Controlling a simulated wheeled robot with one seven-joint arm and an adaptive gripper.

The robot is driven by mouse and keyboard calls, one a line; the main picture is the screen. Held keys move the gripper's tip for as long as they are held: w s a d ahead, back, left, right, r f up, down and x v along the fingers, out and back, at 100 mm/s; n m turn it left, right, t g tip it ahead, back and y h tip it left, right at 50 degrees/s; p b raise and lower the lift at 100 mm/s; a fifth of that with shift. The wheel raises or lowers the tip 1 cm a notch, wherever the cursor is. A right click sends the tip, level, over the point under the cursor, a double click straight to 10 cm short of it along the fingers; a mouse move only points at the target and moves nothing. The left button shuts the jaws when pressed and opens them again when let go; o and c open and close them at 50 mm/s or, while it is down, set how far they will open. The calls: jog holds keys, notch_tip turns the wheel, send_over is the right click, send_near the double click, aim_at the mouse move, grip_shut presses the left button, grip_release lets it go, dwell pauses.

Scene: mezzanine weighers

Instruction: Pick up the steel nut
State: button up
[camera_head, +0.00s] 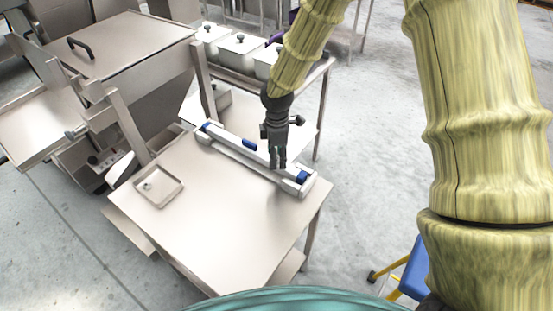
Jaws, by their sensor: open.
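A small greyish piece, which looks like the steel nut (148,186), lies in a shallow square metal tray (165,198) on the left part of the pale table. It is too small to make out its shape. My gripper (278,164) is open and points down over the far right part of the table, above or beside a long white device with blue parts. It is well to the right of the tray and the small piece. I see nothing between its fingers.
The white and blue device (235,147) lies along the back edge of the table (215,235). The table's middle and front are clear. A steel machine (115,45) stands behind left, and several lidded containers (240,45) stand behind. A blue and yellow stool (415,272) is at lower right.

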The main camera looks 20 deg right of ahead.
jog(key=c, duration=1)
jog(key=shift+r, duration=0.15)
